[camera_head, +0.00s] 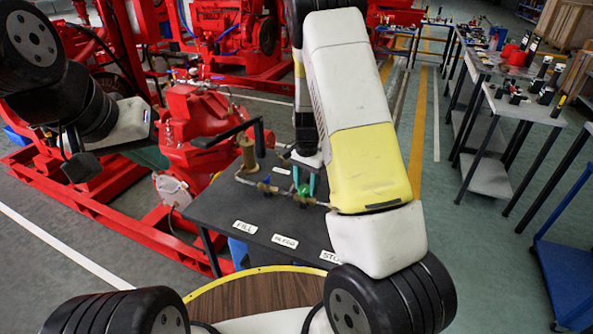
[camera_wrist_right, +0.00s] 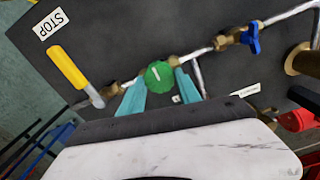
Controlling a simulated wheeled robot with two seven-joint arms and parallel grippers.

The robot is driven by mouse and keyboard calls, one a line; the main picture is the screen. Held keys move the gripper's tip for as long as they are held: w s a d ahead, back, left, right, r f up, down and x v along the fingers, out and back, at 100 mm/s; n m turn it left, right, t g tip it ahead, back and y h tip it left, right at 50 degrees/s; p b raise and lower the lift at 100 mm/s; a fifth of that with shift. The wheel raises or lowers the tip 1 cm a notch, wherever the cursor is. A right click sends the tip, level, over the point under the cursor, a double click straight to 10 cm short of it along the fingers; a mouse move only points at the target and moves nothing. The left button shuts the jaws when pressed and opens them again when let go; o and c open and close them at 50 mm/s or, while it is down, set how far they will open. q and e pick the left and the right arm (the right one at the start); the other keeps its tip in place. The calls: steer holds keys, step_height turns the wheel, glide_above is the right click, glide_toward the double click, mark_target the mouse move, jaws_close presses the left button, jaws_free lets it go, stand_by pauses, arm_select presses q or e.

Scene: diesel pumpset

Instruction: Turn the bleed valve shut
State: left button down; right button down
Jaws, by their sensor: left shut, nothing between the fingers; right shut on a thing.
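The bleed valve has a round green knob (camera_wrist_right: 158,75) with a pale line across its face. My right gripper (camera_wrist_right: 160,88) is shut on this knob, one teal finger on each side. In the head view my right gripper (camera_head: 309,181) points down at the valve, partly hidden by my forearm. My left gripper (camera_head: 150,117) is away at the upper left, near the red machinery. Its fingers are hard to make out; it holds nothing visible.
A blue-handled valve (camera_wrist_right: 252,38) and a yellow lever (camera_wrist_right: 68,64) lie on either side along the pipe. The dark bench (camera_head: 225,201) carries FILL, middle and STOP labels. A red pump (camera_head: 197,120) stands behind left. Grey tables (camera_head: 490,180) stand right, with open floor between.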

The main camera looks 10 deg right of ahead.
stand_by(0.3)
steer(key=c, duration=0.8)
jaws_free()
steer(key=shift+c, duration=0.2)
steer(key=shift+r, duration=3.9)
steer(key=shift+r, duration=0.1)
step_height(320, 180, up, 9)
steer(key=n+t+y, duration=0.1)
steer(key=n+y, duration=0.1)
glide_above(305, 187)
steer(key=s+a, duration=0.1)
steer(key=s, duration=0.4)
steer(key=s+r+n+t, duration=0.2)
steer(key=s+r+n, duration=0.1)
steer(key=s+r, duration=0.45)
steer(key=s+a+r+n+t, duration=0.1)
steer(key=s+r+n+t, duration=0.2)
steer(key=s, duration=0.9)
step_height(305, 187, up, 4)
steer(key=shift+s+a+f+n, duration=0.2)
steer(key=shift+s+f+n, duration=0.1)
steer(key=shift+n, duration=0.6)
